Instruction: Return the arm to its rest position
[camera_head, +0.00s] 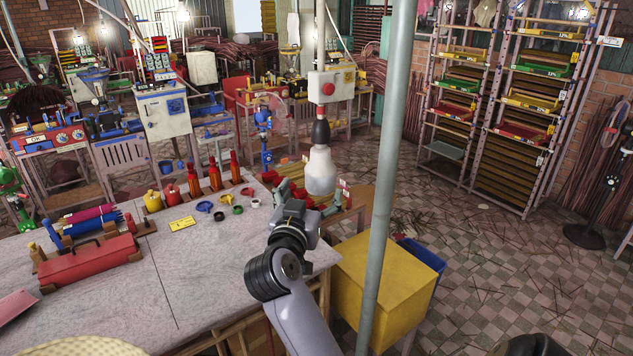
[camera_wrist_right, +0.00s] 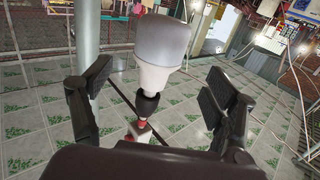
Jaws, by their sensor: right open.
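My right arm reaches up from the bottom middle of the head view. Its gripper (camera_head: 309,196) is open above the right end of the marble-topped table (camera_head: 215,290). A white bulb (camera_head: 321,170) hangs from a black socket (camera_head: 320,130) just above the jaws. In the right wrist view the open fingers of the gripper (camera_wrist_right: 158,105) stand wide apart. The bulb (camera_wrist_right: 160,45) shows between and beyond them, with a gap on both sides and no visible contact. My left gripper is not in view.
A switch box with a red button (camera_head: 331,85) hangs over the socket. A grey pole (camera_head: 385,170) stands close right of my arm, by a yellow bin (camera_head: 385,285). The tiled floor at right is mostly open.

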